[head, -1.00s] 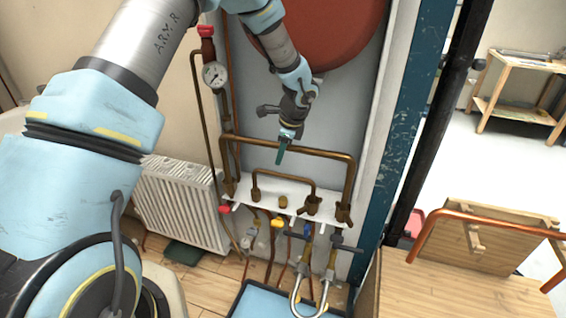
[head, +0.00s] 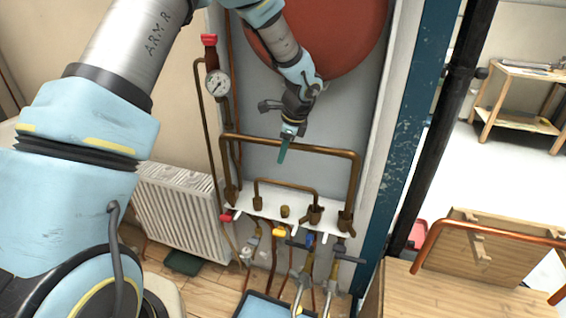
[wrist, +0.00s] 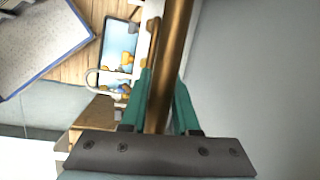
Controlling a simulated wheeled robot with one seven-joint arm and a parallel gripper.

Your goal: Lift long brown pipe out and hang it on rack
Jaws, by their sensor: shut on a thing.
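The long brown pipe (head: 320,150) is a wide upside-down U at the wall board. Its two legs reach down to brass fittings on the white bracket (head: 270,211); I cannot tell whether the ends are clear of them. My gripper (head: 284,150) is shut on the middle of its top bar. In the wrist view, the brown pipe (wrist: 170,50) runs between my teal fingers (wrist: 160,105). A shorter brown pipe (head: 288,186) stands below it, on the same bracket.
A pressure gauge (head: 217,84) and a red tank (head: 325,35) are close by. A blue post (head: 402,140) and black pipe (head: 440,130) stand to the right. A bright copper pipe (head: 490,232) is over a wooden bench (head: 440,290). A radiator (head: 180,208) is left.

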